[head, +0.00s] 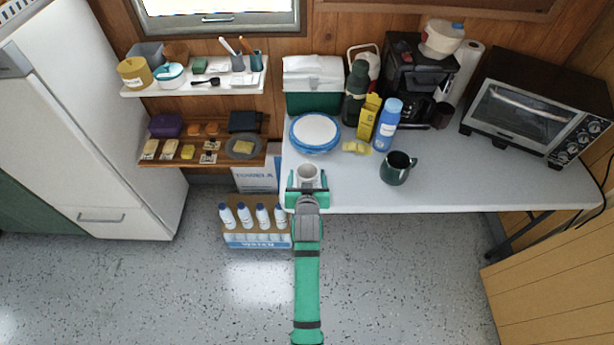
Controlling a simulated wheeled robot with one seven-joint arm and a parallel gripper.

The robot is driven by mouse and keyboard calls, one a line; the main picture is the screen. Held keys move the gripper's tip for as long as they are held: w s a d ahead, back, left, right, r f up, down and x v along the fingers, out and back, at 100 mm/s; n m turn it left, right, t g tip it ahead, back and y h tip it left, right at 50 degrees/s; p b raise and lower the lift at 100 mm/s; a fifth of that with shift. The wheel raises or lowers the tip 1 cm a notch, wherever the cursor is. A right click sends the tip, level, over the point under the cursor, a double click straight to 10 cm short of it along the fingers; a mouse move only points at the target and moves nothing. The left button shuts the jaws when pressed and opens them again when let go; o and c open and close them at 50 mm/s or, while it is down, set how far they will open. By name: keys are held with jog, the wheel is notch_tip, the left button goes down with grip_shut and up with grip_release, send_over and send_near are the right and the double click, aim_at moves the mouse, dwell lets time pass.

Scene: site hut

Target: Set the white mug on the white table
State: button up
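The white mug (308,173) is at the front left part of the white table (345,195) in the head view. My gripper (307,185) reaches in from the front, with one green finger on each side of the mug. I cannot tell whether the fingers press on the mug or stand slightly apart from it. The mug looks upright. Its base is hidden by my gripper, so I cannot tell whether it touches the tabletop.
A stack of blue-rimmed plates (314,132) is behind the mug. The front middle tabletop is clear. Wall shelves (205,151) are to the left.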

jog(key=shift+r, duration=0.15)
jog(key=v, duration=1.1)
jog(key=s+f, duration=0.2)
jog(key=s, duration=0.9)
jog(key=s+f, duration=0.2)
jog(key=s, duration=0.8)
jog(key=s+r+t, duration=0.1)
jog(key=s+r, duration=0.2)
jog(key=s, duration=0.5)
jog(key=s+r, duration=0.3)
jog(key=s, duration=0.6)
jog(key=shift+s+r+t, duration=0.15)
jog(key=shift+r+t, duration=0.25)
jog(key=shift+c, duration=0.5)
